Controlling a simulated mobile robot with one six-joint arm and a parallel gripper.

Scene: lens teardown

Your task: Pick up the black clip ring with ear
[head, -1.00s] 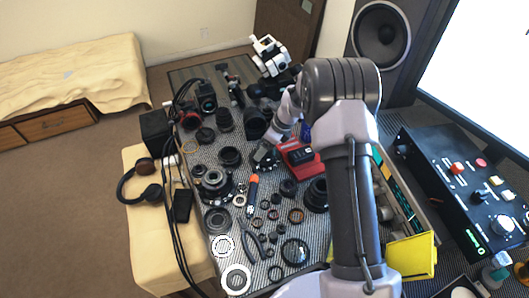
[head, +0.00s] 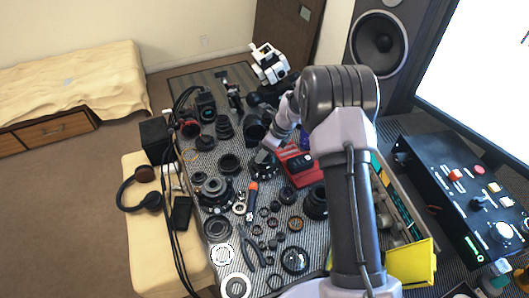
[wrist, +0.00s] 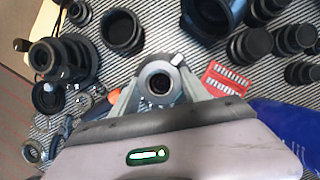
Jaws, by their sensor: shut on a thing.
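My gripper (wrist: 158,84) is shut on a small ring-shaped part, which I take to be the clip ring with ear (wrist: 146,72). In the wrist view the ring sits between the fingertips, with a dark round centre and a small pale tab at its upper right. It looks greyish in this light. In the head view my gripper (head: 265,158) is over the middle of the table, left of the red box. The ring cannot be made out there, and whether it is clear of the table cannot be told.
The striped table mat (head: 235,262) is crowded with lens barrels, rings and tools. A red box (head: 296,163) stands right of my gripper. An orange-handled tool (head: 252,192) lies in front. A yellow bin (head: 411,262) is at the front right. A black control box (head: 450,200) is further right.

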